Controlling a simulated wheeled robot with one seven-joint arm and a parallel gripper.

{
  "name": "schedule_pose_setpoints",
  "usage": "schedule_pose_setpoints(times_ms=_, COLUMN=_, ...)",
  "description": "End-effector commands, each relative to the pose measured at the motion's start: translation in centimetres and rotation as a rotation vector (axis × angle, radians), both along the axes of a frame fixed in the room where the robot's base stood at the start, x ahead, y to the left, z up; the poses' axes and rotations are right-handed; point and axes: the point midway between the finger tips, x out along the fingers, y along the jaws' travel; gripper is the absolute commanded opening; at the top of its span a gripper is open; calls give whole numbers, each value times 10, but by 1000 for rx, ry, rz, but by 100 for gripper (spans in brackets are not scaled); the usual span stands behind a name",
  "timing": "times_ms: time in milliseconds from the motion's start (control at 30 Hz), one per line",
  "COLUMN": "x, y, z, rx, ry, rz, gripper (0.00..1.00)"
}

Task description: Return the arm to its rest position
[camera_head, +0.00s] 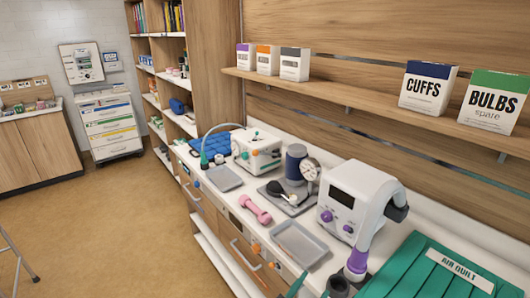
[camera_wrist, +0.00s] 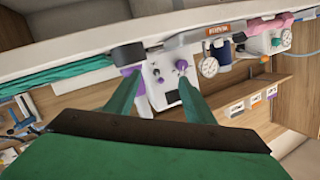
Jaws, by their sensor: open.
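My gripper (camera_wrist: 158,88) shows in the wrist view, with two green fingers spread apart and nothing between them. Beyond the fingers is a white device with purple knobs (camera_wrist: 162,72), apart from them as far as I can see. The wrist picture is turned over, with the counter along its top. In the head view the same white device (camera_head: 345,205) stands on the counter, with a hose ending in a purple part. A green sliver at the bottom edge there may be a fingertip; I cannot tell. The rest of my arm is not clearly seen.
The counter holds a pink dumbbell (camera_head: 255,209), grey trays (camera_head: 299,244), a gauge stand (camera_head: 306,172), a white box device (camera_head: 256,149) and a green quilt (camera_head: 430,268). A shelf (camera_head: 370,107) with boxes overhangs it. The floor (camera_head: 110,225) at left is mostly clear.

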Motion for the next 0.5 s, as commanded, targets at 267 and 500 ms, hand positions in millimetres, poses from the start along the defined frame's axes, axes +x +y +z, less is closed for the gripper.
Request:
schedule_pose_setpoints(times_ms=267, x=-37, y=17, z=-51, rx=-153, ry=96, rz=183, gripper=49)
schedule_pose_setpoints(times_ms=500, x=-93, y=42, z=-98, rx=-275, ry=167, rz=375, gripper=49)
